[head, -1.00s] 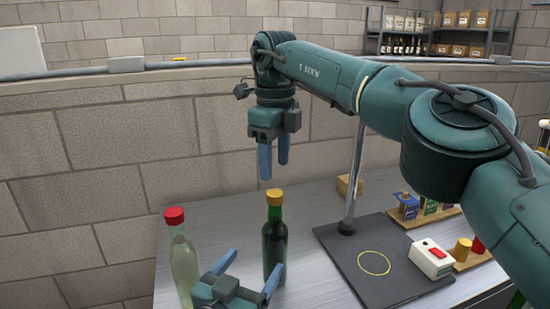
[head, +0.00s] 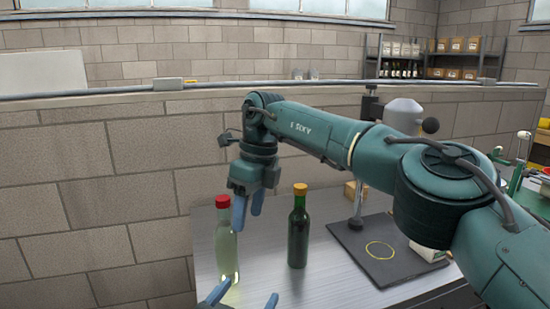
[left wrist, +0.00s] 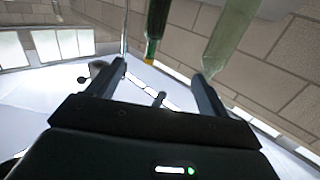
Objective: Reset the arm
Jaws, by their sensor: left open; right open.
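My right gripper (head: 248,208) hangs fingers down at the centre of the head view. Its fingers are apart with nothing between them. My left gripper (head: 246,297) is at the bottom edge, fingers spread and empty, its body cut off. A clear bottle with a red cap (head: 227,250) stands upright behind the left gripper. The right gripper's left finger overlaps its edge in the picture; I cannot tell whether they touch. A dark green bottle with a yellow cap (head: 298,238) stands upright to the right. In the left wrist view, both bottles appear inverted beyond the open fingers (left wrist: 158,72).
The grey table (head: 330,289) stands against a block wall. A dark stand base (head: 400,268) with a yellow ring carries a post and a grey head (head: 404,115). A white box (head: 428,253) is partly behind my right arm. Stocked shelves (head: 455,60) are far back.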

